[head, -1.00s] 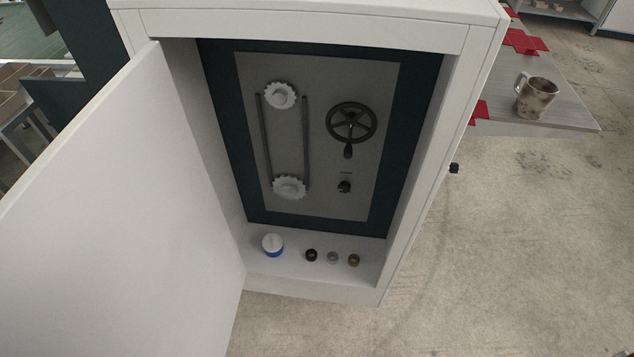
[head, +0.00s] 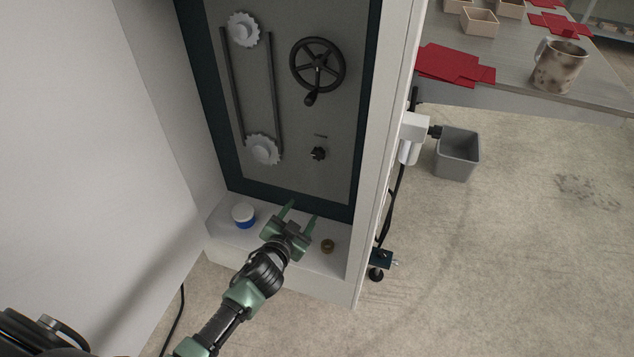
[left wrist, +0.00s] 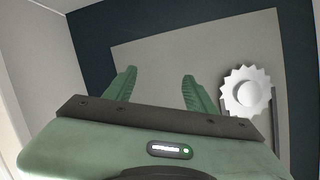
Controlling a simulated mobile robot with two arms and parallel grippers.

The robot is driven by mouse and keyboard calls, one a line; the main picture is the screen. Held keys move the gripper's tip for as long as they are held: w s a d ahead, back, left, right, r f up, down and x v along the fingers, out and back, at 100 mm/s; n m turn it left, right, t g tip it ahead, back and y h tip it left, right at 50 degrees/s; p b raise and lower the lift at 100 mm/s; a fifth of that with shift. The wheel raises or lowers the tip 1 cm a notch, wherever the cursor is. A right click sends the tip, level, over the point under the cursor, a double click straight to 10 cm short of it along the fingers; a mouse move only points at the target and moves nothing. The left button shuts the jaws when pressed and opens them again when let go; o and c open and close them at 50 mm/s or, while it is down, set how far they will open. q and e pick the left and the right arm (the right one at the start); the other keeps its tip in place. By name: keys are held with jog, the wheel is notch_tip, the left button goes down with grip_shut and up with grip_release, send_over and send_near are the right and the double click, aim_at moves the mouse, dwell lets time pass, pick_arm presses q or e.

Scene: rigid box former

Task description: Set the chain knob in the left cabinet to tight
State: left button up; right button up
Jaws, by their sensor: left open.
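The chain knob, a small black knob (head: 318,153), sits low on the grey panel (head: 290,110) in the open cabinet, below a short dark mark and the black handwheel (head: 318,65). Two white sprockets are to its left, an upper one (head: 243,29) and a lower one (head: 263,149), with dark chain strands between them. My left gripper (head: 300,211) is open and empty, below the knob over the cabinet floor. In the left wrist view its green fingers (left wrist: 159,76) point towards the panel, with one sprocket (left wrist: 245,92) at right; the knob is not seen there. My right gripper is not in view.
A white-and-blue jar (head: 243,215) and a brass piece (head: 327,246) stand on the cabinet floor (head: 225,240). The open white door (head: 90,130) bounds the left, the cabinet's side wall (head: 385,130) the right. A table with a mug (head: 558,66) and a grey bin (head: 457,153) are beyond.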

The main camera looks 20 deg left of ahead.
aim_at(317, 156)
pick_arm(q)
jog(key=w+d+r+t+b, duration=0.1)
jog(key=w+r+t+b, duration=0.15)
jog(key=r, duration=0.85)
jog(key=shift+m+t, duration=0.3)
jog(key=shift+t, duration=0.15)
jog(key=w, duration=0.7)
jog(key=shift+r, duration=0.1)
jog(key=shift+w+d, duration=0.1)
jog(key=shift+w, duration=0.45)
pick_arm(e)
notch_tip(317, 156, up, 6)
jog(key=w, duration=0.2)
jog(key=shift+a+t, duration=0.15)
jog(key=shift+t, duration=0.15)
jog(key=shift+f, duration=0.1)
pick_arm(q)
grip_shut()
